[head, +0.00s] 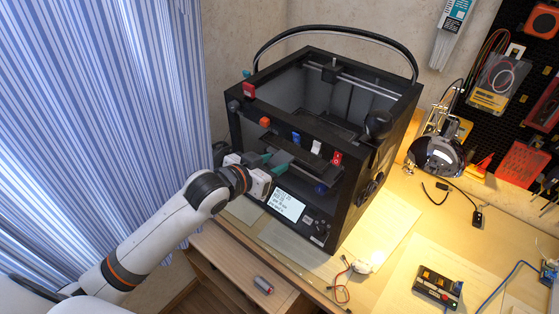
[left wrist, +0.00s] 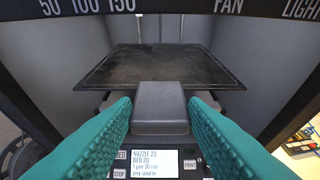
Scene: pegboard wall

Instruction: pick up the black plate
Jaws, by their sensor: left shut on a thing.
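The black plate (left wrist: 160,62) lies flat inside the open front of the printer, a dark square with worn edges. In the head view the plate (head: 318,172) is partly hidden by the printer frame and my gripper. A dark grey block-like tab (left wrist: 160,103) sits at the middle of its front edge. My left gripper (head: 272,160) reaches in at the printer's front. Its teal fingers, also in the left wrist view (left wrist: 160,125), are shut on the tab, one on each side. My right gripper is not in view.
The black printer (head: 345,210) frames the plate with posts and a top bar; its lit screen (head: 285,205) is just below my fingers. Coloured switches line the top bar. A lamp (head: 435,155) and a small switch box (head: 437,287) are to the right. A striped curtain (head: 100,100) hangs left.

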